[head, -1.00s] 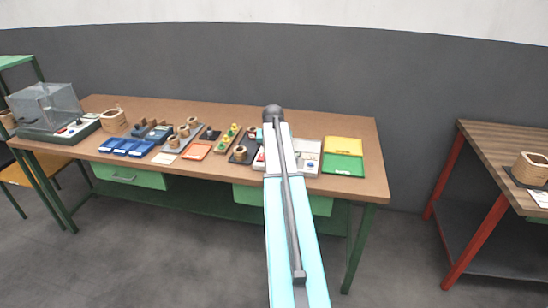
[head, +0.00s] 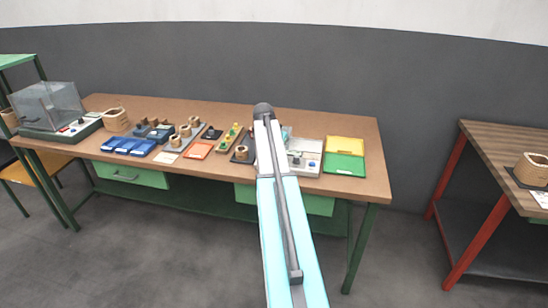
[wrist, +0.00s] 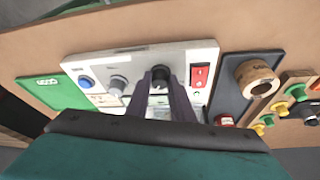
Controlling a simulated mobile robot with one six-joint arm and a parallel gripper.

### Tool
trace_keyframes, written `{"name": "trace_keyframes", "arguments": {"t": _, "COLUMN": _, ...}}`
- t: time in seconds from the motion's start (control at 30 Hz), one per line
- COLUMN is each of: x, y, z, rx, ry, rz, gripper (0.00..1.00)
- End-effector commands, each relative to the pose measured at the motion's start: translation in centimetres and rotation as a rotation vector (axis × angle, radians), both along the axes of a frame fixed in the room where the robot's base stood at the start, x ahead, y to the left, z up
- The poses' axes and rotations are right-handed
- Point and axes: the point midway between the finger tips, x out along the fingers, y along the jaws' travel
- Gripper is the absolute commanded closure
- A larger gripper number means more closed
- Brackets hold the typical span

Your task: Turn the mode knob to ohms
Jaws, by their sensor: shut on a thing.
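The white instrument panel (wrist: 112,62) lies in the upper middle of the wrist view; it also shows in the head view (head: 309,146), partly behind my arm. A black knob (wrist: 160,71) sits on the panel. A grey knob (wrist: 119,83) and a blue button (wrist: 86,82) are to its left, and a red switch (wrist: 201,76) is to its right. My gripper (wrist: 161,84) is shut on the black knob, one finger on each side. The panel's markings are too small to read, so I cannot tell the knob's setting. In the head view my arm hides the gripper.
A dark tray with a copper-coloured coil (wrist: 257,78) stands right of the panel in the wrist view. Green (head: 344,165) and yellow (head: 344,145) trays lie to its right in the head view. Several coils and blue bins fill the left of the wooden table (head: 225,112).

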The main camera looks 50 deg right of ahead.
Motion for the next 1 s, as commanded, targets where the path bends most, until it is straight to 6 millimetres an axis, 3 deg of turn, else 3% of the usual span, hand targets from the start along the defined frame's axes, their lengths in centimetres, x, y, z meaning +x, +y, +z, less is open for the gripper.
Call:
{"name": "trace_keyframes", "arguments": {"t": 0.17, "x": -0.2, "y": -0.5, "z": 0.2, "rx": -0.011, "ry": 0.0, "rz": -0.002, "gripper": 1.0}}
{"name": "trace_keyframes", "arguments": {"t": 0.2, "x": -0.2, "y": -0.5, "z": 0.2, "rx": -0.011, "ry": 0.0, "rz": -0.002, "gripper": 0.76}}
{"name": "trace_keyframes", "arguments": {"t": 0.3, "x": -0.2, "y": -0.4, "z": 0.2, "rx": -0.009, "ry": 0.001, "rz": -0.002, "gripper": 0.61}}
{"name": "trace_keyframes", "arguments": {"t": 0.73, "x": -0.2, "y": -0.1, "z": 0.4, "rx": -0.004, "ry": 0.002, "rz": 0.001, "gripper": 0.61}}
{"name": "trace_keyframes", "arguments": {"t": 1.0, "x": -0.4, "y": 0.8, "z": 2.4, "rx": -0.005, "ry": 0.0, "rz": 0.001, "gripper": 0.61}}
